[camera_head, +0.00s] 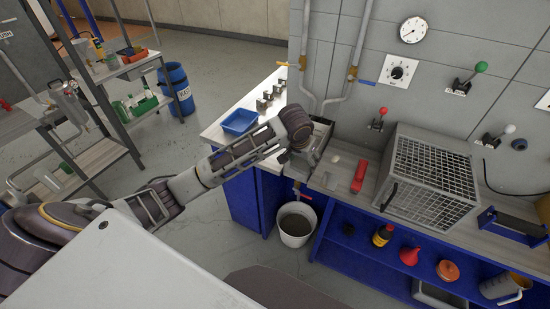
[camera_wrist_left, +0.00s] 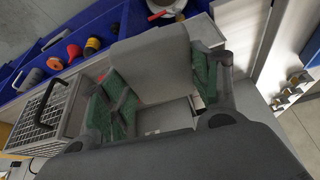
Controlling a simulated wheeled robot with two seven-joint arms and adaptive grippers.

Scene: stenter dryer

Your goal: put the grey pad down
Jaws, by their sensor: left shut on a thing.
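The grey pad (camera_wrist_left: 150,62) is a flat, pale grey block in the left wrist view. My left gripper (camera_wrist_left: 162,90) is shut on it, with a green-lined finger at each side. The wrist and fingers hide most of the pad there. A shallow grey recess (camera_wrist_left: 165,117) shows behind the pad in the wrist view. I cannot tell whether the pad touches a surface. My right gripper is not in view.
A blue tray (camera_head: 240,122) lies to the left. A white bucket (camera_head: 296,225) stands on the floor below. Pipes run up the wall behind.

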